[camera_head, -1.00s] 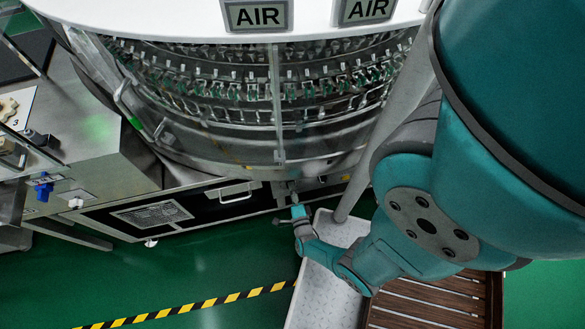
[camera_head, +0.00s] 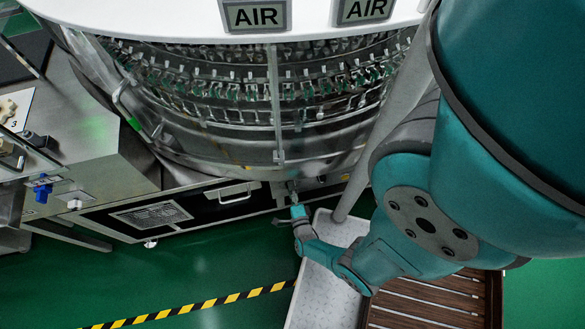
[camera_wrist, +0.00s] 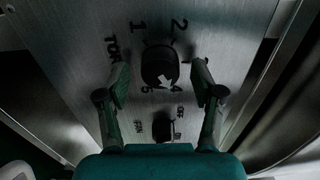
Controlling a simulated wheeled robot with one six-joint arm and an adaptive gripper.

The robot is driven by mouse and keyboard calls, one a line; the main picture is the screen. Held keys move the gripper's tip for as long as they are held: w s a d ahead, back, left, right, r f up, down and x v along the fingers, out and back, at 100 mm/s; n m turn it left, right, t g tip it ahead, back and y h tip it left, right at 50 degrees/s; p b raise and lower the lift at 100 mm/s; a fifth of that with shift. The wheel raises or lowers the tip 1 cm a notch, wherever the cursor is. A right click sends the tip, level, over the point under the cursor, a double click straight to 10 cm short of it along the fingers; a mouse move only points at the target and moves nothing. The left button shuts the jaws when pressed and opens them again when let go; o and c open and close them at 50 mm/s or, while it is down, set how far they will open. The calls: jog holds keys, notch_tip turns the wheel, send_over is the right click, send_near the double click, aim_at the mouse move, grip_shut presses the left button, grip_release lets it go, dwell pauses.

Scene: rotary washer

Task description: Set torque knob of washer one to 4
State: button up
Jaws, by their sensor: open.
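My gripper (camera_wrist: 160,70) is open, with one finger on each side of the knob; contact cannot be told. In the head view my gripper (camera_head: 297,208) is at the washer's (camera_head: 230,110) lower front.
A second dark knob (camera_wrist: 163,127) with on/off markings lies below the torque knob, between my fingers. In the head view a metal cabinet (camera_head: 110,165) stands left, a light tray (camera_head: 318,275) and wooden slats (camera_head: 425,300) lie below my arm. Green floor is open at lower left.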

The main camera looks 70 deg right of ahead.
jog(key=shift+a, duration=0.15)
jog(key=v, duration=0.7)
dwell(0.6)
jog(key=shift+s, duration=0.15)
dwell(0.4)
jog(key=s+a+r+n+t+y, duration=0.2)
jog(key=a+r+n+y, duration=0.3)
jog(key=r+n, duration=0.5)
jog(key=s+a+r+n+t+y, duration=0.1)
jog(key=a+r+n+y, duration=0.4)
jog(key=r+n, duration=0.5)
jog(key=s+a+r+n+t+y, duration=0.2)
jog(key=a+r+n+y, duration=0.3)
jog(key=r, duration=1.8)
jog(key=a+n, duration=0.3)
jog(key=n, duration=0.2)
jog(key=shift+s+a+r+t+y, duration=0.3)
jog(key=shift+t, duration=0.1)
